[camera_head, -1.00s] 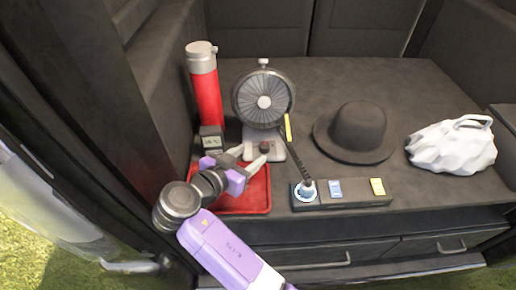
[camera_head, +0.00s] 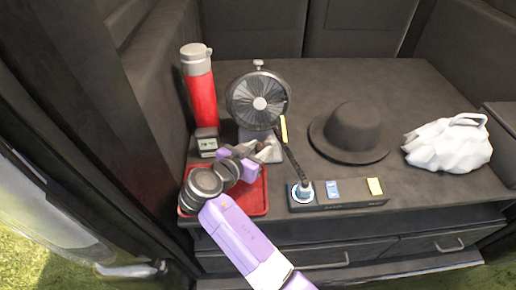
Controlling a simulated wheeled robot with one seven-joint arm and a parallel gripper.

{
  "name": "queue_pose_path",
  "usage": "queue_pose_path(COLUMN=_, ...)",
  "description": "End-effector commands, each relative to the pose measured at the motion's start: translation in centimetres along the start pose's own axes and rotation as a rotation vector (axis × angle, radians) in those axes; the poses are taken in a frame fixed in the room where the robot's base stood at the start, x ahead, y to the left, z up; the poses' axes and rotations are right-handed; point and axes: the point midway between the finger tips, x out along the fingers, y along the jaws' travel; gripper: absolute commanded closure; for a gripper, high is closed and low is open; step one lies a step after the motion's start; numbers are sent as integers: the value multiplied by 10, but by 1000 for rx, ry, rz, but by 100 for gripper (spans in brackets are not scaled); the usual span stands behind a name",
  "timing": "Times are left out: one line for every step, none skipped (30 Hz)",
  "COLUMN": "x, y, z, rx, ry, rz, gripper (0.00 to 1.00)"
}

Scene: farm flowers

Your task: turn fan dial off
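The fan (camera_head: 259,100) stands upright at the back left of the dark counter, with a round dark cage and a grey base (camera_head: 273,150). Its dark dial, on the front of the base, is now mostly hidden by my gripper. My gripper (camera_head: 260,150) is at the front of the base, at the dial, with its pale fingers pointing at it. The fingers are small and partly overlap the base, so I cannot tell whether they are apart or closed on the dial.
A red tray (camera_head: 256,195) lies under my gripper. A red flask (camera_head: 201,95) and small dark box (camera_head: 207,142) stand left of the fan. A power strip (camera_head: 345,202) with a plugged cable lies front right. A black hat (camera_head: 350,132) and white bag (camera_head: 448,144) are further right.

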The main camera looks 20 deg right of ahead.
Motion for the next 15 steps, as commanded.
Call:
queue_pose_path(x=0, y=0, z=0, rx=0, ry=0, rz=0, gripper=78)
queue_pose_path(x=0, y=0, z=0, rx=0, ry=0, rz=0, gripper=84)
queue_pose_path(x=0, y=0, z=0, rx=0, ry=0, rz=0, gripper=92)
queue_pose_path(x=0, y=0, z=0, rx=0, ry=0, rz=0, gripper=98)
queue_pose_path(x=0, y=0, z=0, rx=0, ry=0, rz=0, gripper=100)
queue_pose_path(x=0, y=0, z=0, rx=0, ry=0, rz=0, gripper=100)
queue_pose_path(x=0, y=0, z=0, rx=0, ry=0, rz=0, gripper=100)
queue_pose_path(x=0, y=0, z=0, rx=0, ry=0, rz=-1, gripper=100)
queue_pose_path(x=0, y=0, z=0, rx=-1, ry=0, rz=-2, gripper=100)
queue_pose_path(x=0, y=0, z=0, rx=-2, ry=0, rz=-4, gripper=100)
queue_pose_path(x=0, y=0, z=0, rx=-3, ry=0, rz=-6, gripper=100)
queue_pose_path(x=0, y=1, z=0, rx=-5, ry=0, rz=-12, gripper=100)
queue_pose_path(x=0, y=1, z=-1, rx=-7, ry=1, rz=-18, gripper=100)
queue_pose_path(x=-1, y=1, z=-1, rx=-10, ry=1, rz=-25, gripper=100)
queue_pose_path(x=-1, y=1, z=-1, rx=-14, ry=1, rz=-36, gripper=100)
